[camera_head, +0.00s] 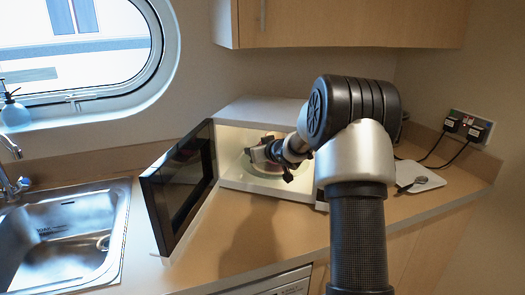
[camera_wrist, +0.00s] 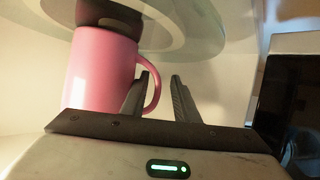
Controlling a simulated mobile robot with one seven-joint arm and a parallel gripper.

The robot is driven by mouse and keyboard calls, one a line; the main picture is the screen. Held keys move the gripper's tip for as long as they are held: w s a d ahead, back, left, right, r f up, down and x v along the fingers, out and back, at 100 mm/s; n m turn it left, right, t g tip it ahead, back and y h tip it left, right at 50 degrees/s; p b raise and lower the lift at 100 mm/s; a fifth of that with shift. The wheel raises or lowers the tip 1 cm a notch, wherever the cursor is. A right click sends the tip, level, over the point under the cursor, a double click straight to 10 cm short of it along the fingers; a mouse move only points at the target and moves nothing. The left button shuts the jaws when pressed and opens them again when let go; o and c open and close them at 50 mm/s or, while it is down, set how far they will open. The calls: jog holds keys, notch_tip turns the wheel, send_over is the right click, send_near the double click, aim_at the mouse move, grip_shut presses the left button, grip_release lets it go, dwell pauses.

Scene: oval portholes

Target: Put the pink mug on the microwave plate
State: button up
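The pink mug (camera_wrist: 98,72) is large at the left in the wrist view, with its handle (camera_wrist: 156,92) pointing right. My gripper (camera_wrist: 159,76) has its two dark fingers on either side of the handle's outer part. A gap shows between the handle and the right finger, so the gripper is open. The glass microwave plate (camera_wrist: 195,40) shows behind the mug at the top of the wrist view; I cannot tell whether the mug touches it. In the head view my gripper (camera_head: 280,158) is inside the open white microwave (camera_head: 240,136), and my arm hides much of the interior.
The microwave's dark door (camera_head: 180,190) stands open to the left, close to my gripper's way out. A steel sink (camera_head: 65,240) lies further left. A white board (camera_head: 418,176) with a dark utensil lies right. The counter (camera_head: 245,245) in front is clear.

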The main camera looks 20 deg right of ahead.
jog(key=p+v, duration=0.1)
jog(key=v, duration=0.9)
jog(key=shift+r, duration=0.1)
